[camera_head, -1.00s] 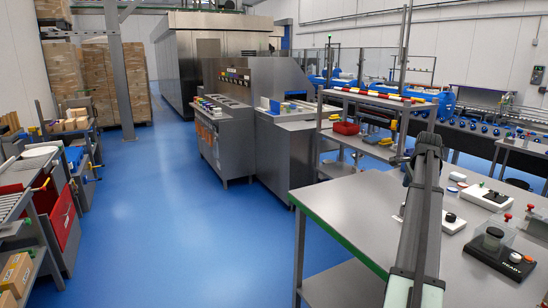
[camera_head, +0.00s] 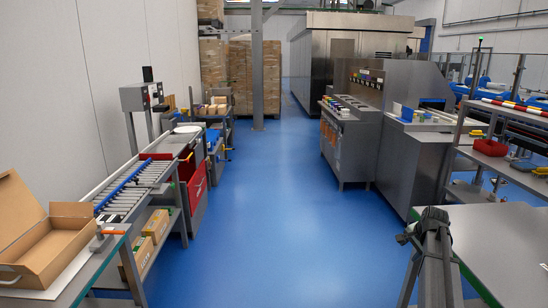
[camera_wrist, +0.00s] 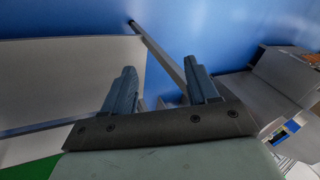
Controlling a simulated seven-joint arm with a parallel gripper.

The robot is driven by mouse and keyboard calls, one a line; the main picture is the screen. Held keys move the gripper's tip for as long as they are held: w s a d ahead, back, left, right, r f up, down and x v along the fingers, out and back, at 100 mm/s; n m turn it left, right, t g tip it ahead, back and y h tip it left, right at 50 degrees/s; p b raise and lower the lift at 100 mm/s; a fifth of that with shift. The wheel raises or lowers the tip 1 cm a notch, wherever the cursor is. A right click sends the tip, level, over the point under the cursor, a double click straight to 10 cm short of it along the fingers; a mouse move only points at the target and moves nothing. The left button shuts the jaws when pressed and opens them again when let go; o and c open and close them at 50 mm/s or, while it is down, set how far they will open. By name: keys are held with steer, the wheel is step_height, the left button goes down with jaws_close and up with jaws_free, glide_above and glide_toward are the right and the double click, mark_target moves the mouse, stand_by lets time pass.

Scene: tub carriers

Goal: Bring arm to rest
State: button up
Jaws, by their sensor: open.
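My arm (camera_head: 434,255) shows at the lower right of the head view, by the near left corner of a grey table. The fingers cannot be made out there. In the wrist view my gripper (camera_wrist: 160,82) has its two dark blue-grey fingers spread apart with nothing between them. Blue floor and a grey post show behind the fingers.
The grey table (camera_head: 508,235) stands at the right. An open cardboard box (camera_head: 68,240) lies on a bench at the left, beside a roller conveyor (camera_head: 140,182). Grey machines (camera_head: 345,145) stand at centre right. The blue floor (camera_head: 270,210) between is clear.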

steer(key=s+a+f+n+g, duration=0.2)
steer(key=s+a+f, duration=0.55)
steer(key=f, duration=0.35)
steer(key=s+a+f+n+g+y, duration=0.1)
steer(key=s+a+f+n+g, duration=0.15)
steer(key=s+a+f, duration=0.65)
steer(key=s+a+f+n+g, duration=0.25)
steer(key=a+f, duration=0.35)
steer(key=f, duration=0.8)
steer(key=s+a+f+n+g, duration=0.1)
steer(key=s+a+f, duration=0.3)
steer(key=s, duration=0.7)
steer(key=s+a+f+n+g, duration=0.2)
steer(key=s+a+f+n, duration=0.1)
steer(key=s, duration=0.9)
steer(key=s+a+f+n+g, duration=0.1)
steer(key=s+a+f+n, duration=0.2)
steer(key=s, duration=0.8)
steer(key=shift+s+a+f+g+h, duration=0.15)
steer(key=shift+a+f+g+h, duration=0.25)
steer(key=shift+a+f, duration=0.45)
steer(key=shift+c, duration=0.2)
